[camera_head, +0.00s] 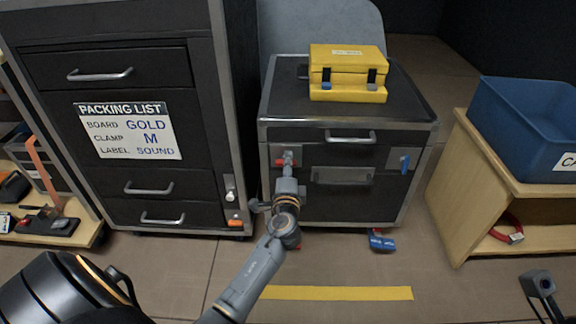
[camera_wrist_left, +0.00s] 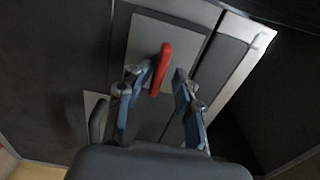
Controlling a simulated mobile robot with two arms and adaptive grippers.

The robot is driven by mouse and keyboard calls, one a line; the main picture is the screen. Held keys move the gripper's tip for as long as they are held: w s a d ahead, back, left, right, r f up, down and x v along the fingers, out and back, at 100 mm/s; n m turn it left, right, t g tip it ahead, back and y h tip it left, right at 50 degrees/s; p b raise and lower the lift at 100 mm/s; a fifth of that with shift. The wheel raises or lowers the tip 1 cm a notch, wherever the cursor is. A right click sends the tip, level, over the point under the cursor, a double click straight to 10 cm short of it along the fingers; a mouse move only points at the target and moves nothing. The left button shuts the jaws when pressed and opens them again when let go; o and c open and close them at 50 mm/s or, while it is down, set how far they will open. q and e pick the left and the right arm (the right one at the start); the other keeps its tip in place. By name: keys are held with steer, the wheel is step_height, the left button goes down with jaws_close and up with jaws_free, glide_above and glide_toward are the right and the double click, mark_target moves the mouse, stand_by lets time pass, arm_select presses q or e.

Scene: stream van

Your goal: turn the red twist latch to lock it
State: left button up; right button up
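The red twist latch (camera_head: 279,162) is on the left front of the low black case, mostly hidden by my left gripper (camera_head: 289,160) in the head view. In the left wrist view the red latch handle (camera_wrist_left: 162,66) stands out from a grey plate, tilted slightly from vertical. My left gripper (camera_wrist_left: 159,88) has its two fingers apart, with the handle just ahead of and between them, nearer the left finger. I cannot tell whether that finger touches it. My right gripper (camera_head: 539,284) is at the lower right of the head view, and its finger opening is unclear.
A yellow case (camera_head: 347,62) sits on the low black case (camera_head: 405,110). A blue latch (camera_head: 405,163) is on its right front. A tall drawer cabinet (camera_head: 200,60) stands close on the left. A wooden shelf (camera_head: 440,190) with a blue bin (camera_head: 520,125) stands right.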

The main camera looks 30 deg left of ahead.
arm_select(q)
steer(key=v, duration=1.2)
steer(key=shift+d+f, duration=0.1)
